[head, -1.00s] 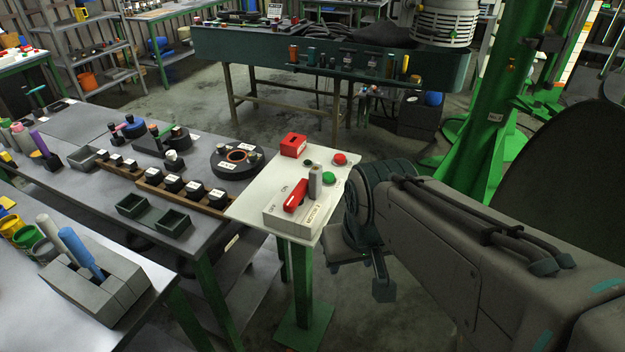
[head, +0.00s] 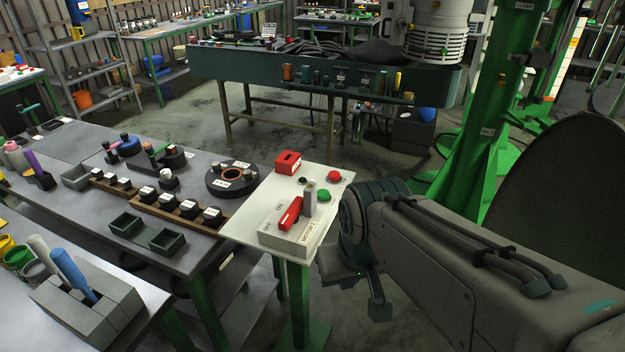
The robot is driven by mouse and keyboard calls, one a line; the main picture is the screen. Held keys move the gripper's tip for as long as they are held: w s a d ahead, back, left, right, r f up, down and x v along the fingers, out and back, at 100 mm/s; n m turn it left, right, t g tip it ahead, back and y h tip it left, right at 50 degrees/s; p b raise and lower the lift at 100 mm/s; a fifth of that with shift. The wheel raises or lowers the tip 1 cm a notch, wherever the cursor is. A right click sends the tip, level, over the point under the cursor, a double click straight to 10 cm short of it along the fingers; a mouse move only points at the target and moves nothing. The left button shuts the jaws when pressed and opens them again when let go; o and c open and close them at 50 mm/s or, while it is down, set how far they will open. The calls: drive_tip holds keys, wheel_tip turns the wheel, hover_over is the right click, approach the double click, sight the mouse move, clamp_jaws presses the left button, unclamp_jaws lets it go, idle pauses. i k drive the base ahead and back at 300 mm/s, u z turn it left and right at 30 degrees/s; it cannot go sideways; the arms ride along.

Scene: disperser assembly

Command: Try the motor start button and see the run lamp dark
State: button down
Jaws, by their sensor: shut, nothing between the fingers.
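The motor control panel is a pale pedestal top (head: 245,220) with a box marked "MOTOR 2" on it. A green button (head: 323,195) and a red button (head: 334,177) sit at its right side. A small dark round piece (head: 303,180), possibly the run lamp, looks unlit. A red handle (head: 290,213) lies on the box near ON and OFF labels; which position it is in I cannot tell. A grey upright cylinder (head: 309,201) stands beside it. My gripper (head: 378,306) is shut and empty, right of the panel and apart from the buttons; my wrist partly hides it.
A red box (head: 288,162) stands at the panel's back edge. A grey workbench (head: 75,145) with labelled black parts and green trays adjoins on the left. A green column (head: 485,135) stands behind my arm. Floor is open behind the panel.

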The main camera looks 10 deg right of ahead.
sight(323, 194)
drive_tip(key=u, duration=0.85)
drive_tip(key=i, duration=0.7)
drive_tip(key=z, duration=2.5)
